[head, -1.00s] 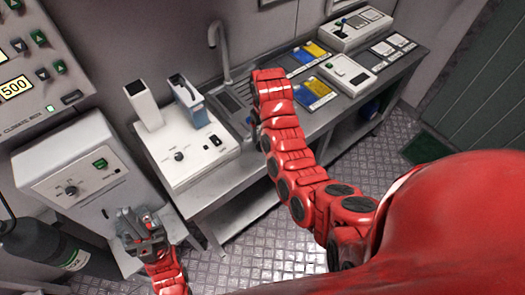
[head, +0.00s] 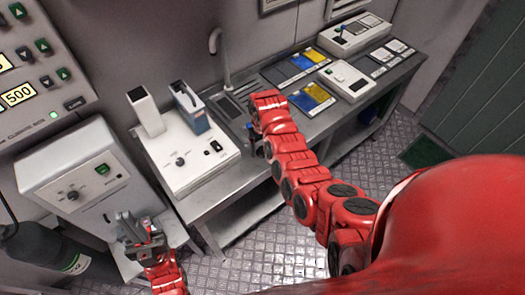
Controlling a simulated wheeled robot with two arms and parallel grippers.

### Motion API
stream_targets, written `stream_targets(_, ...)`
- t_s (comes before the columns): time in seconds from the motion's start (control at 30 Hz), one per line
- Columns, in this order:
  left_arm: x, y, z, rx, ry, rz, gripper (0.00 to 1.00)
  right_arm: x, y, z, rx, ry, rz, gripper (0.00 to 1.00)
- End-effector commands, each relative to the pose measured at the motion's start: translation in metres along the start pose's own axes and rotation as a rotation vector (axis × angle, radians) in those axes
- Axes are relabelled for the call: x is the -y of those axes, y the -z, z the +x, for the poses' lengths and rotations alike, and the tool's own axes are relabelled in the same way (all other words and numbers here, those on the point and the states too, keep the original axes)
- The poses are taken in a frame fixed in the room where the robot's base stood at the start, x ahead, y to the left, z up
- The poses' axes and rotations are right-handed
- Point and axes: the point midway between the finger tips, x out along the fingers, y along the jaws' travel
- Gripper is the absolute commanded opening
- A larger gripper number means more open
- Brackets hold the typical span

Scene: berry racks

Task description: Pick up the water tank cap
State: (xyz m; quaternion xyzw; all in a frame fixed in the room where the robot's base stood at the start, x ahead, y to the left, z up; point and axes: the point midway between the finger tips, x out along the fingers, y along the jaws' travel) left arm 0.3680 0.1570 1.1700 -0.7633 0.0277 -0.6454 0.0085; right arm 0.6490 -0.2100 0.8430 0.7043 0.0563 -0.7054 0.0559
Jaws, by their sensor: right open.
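I cannot make out a water tank cap for certain. A blue-grey upright unit (head: 190,108) and a white square tube (head: 146,112) stand on a white device (head: 190,158) with a knob, on the left end of the metal bench. My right gripper (head: 253,138) is at the end of the red arm, over the bench by the sink, right of the white device. It is mostly hidden by its own wrist; it is open. My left gripper (head: 130,229) is low at the left, in front of a grey cabinet, with its fingers pointing up; its gap is unclear.
The bench (head: 232,180) carries a tap (head: 220,58), blue and yellow trays (head: 312,98) and a white device (head: 347,80) farther right. A grey box (head: 75,175) and a dark cylinder (head: 40,246) stand at the left. The metal floor (head: 250,258) is open in front.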

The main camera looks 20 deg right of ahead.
Motion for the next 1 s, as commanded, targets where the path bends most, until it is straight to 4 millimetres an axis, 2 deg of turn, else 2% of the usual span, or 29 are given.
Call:
stream_targets(0.03, 0.0, 0.0, 0.0, 0.0, 0.0, 0.0, 0.0, 0.0, 0.0, 0.0, 0.0, 0.0, 0.0, 0.77)
stream_targets(0.07, 0.0, 0.0, 0.0, 0.0, 0.0, 0.0, 0.0, 0.0, 0.0, 0.0, 0.0, 0.0, 0.0, 0.71)
stream_targets(0.47, 0.0, 0.0, 0.0, 0.0, 0.0, 0.0, 0.0, 0.0, 0.0, 0.0, -0.001, -0.001, 0.0, 0.0)
stream_targets(0.77, 0.0, 0.0, -0.002, 0.0, 0.0, 0.0, 0.0, 0.0, 0.001, -0.002, -0.003, -0.001, 0.0, 0.0)
stream_targets(1.0, -0.001, -0.002, -0.014, 0.0, 0.0, 0.0, 0.0, -0.001, 0.002, -0.016, -0.008, -0.002, 0.001, 0.0)
